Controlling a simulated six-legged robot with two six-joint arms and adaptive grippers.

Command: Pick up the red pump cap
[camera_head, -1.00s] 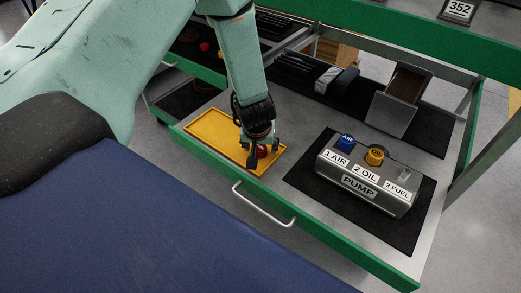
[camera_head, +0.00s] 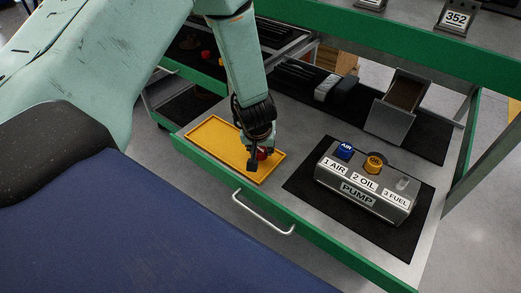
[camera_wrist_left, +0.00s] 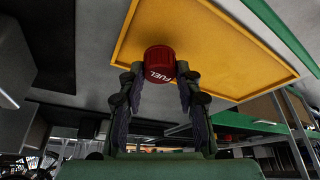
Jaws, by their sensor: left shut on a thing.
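The red pump cap (camera_wrist_left: 159,62), marked FUEL, is between the fingertips of my left gripper (camera_wrist_left: 158,82) in the left wrist view. In the head view only a small red part of the cap (camera_head: 263,153) shows behind the fingers of my left gripper (camera_head: 259,160). The gripper is shut on the cap, at the right end of the yellow tray (camera_head: 207,131). I cannot tell whether the cap touches the tray. The pump block (camera_head: 357,193) stands to the right, with a blue AIR cap (camera_head: 345,150) and a yellow OIL cap (camera_head: 374,164). Its 3 FUEL post (camera_head: 402,184) is bare.
The tray and pump sit in an open green-edged drawer (camera_head: 325,248) with a metal handle (camera_head: 262,215). The pump rests on a black mat (camera_head: 302,177). A tilted grey bin (camera_head: 390,119) stands behind it. Bare metal lies between tray and pump.

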